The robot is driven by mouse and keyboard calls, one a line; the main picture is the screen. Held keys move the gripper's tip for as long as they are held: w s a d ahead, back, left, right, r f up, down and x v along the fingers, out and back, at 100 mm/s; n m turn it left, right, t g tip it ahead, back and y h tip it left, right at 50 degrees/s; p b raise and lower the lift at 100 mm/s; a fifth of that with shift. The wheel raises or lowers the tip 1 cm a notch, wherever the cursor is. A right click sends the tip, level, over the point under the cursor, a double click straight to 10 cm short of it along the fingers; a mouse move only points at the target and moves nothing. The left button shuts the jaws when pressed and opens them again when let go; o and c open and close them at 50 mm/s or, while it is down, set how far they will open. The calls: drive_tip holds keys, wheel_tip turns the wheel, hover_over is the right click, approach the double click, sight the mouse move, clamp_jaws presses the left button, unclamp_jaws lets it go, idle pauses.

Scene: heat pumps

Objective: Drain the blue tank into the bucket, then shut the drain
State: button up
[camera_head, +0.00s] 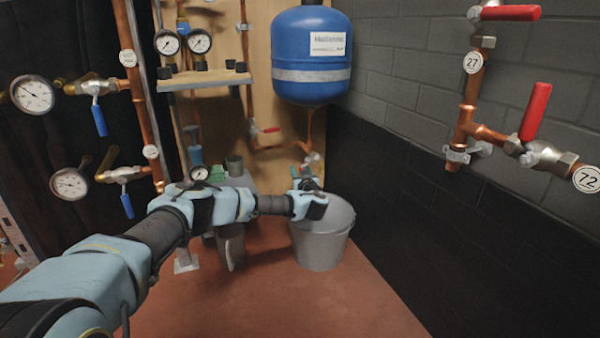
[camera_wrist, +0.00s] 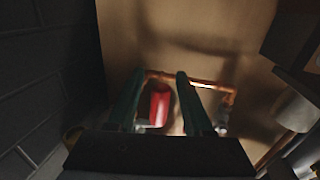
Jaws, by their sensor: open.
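The blue tank (camera_head: 311,60) hangs at the back against the board, with a copper pipe (camera_head: 308,128) running down from it to a metal drain fitting (camera_head: 312,158). The grey bucket (camera_head: 320,246) stands on the floor below, in the corner by the wall. My gripper (camera_head: 303,174) is above the bucket's rim, close to the fitting, and hides part of it. In the wrist view, the two green fingers of my gripper (camera_wrist: 160,76) are apart. A red handle (camera_wrist: 158,104) shows between them, nearer the left finger. I cannot tell whether they touch it. The bucket's inside is mostly hidden.
Another red-handled valve (camera_head: 270,130) sits on the pipe left of the tank. Copper pipes with red levers (camera_head: 534,112) stick out from the right wall. Gauges and blue-handled valves (camera_head: 99,118) stand at the left. The floor (camera_head: 270,305) in front of the bucket is clear.

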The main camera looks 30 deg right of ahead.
drive_tip(key=shift+c, duration=0.2)
clamp_jaws()
